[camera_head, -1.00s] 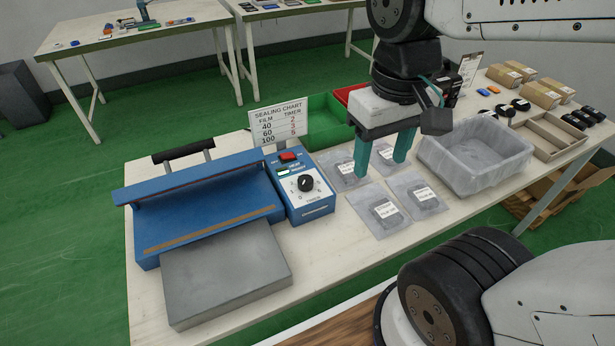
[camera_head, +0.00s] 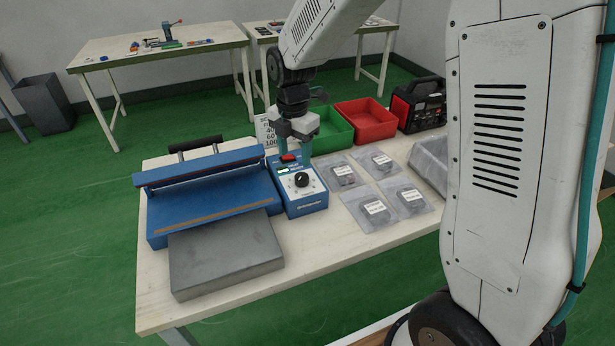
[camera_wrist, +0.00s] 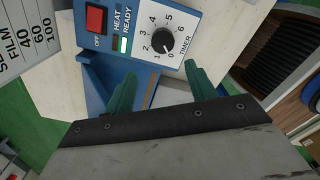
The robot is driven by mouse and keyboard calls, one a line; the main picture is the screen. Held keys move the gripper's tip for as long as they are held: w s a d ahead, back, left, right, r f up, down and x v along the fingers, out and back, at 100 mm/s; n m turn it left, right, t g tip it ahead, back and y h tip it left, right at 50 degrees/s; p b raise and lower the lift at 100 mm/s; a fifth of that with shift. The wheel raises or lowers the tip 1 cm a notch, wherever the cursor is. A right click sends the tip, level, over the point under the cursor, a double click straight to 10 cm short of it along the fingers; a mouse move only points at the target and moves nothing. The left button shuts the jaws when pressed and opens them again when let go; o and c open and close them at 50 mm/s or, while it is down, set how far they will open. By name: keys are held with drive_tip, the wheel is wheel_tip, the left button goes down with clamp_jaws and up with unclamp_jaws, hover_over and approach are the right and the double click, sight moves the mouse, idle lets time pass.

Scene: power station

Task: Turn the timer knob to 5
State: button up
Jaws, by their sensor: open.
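The timer knob (camera_head: 302,179) is a round black dial on the white face of the blue control box (camera_head: 308,205). In the wrist view, the knob (camera_wrist: 163,41) sits inside a scale from 0 to 6, and its white mark appears to point near 0. My gripper (camera_head: 295,148) is over the back part of the box, behind the knob in the head view. A red switch (camera_wrist: 96,18) and a lit READY lamp (camera_wrist: 124,45) are beside the dial.
The blue sealer (camera_head: 210,190) with a grey plate (camera_head: 225,255) is left of the box. The sealing chart (camera_head: 262,130) stands behind, partly hidden by my gripper. Several bagged parts (camera_head: 375,207) lie right. Green (camera_head: 335,130) and red (camera_head: 368,120) bins are behind.

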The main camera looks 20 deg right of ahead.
sight(302, 175)
drive_tip(key=shift+w+d+f+n, duration=0.1)
drive_tip(key=shift+d+n, duration=0.2)
drive_tip(key=shift+d, duration=0.05)
drive_tip(key=f, duration=0.3)
drive_tip(key=d+f, duration=0.1)
drive_tip(key=f, duration=0.2)
drive_tip(key=shift+d+f, duration=0.15)
drive_tip(key=shift+f, duration=0.7)
